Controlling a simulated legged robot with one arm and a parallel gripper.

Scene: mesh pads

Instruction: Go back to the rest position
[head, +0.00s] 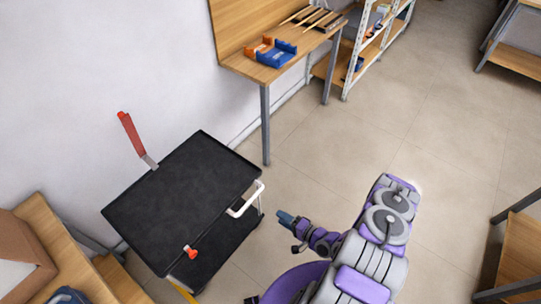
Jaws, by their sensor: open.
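My arm, purple and grey, rises at the bottom right of the head view and is folded at its elbow. My gripper (287,220) is at the end of the folded arm, small and partly seen, pointing left. It is open, and I see nothing held in it. It is over the floor, just right of the black cart and apart from its white handle.
The black cart (180,200) has a red lever (131,134), an orange-red clip (190,252) and a white handle (246,200). A wooden bench (258,72) and white shelf (358,52) stand behind. A cardboard box (22,250) is lower left. Tiled floor (440,130) is clear beyond my arm.

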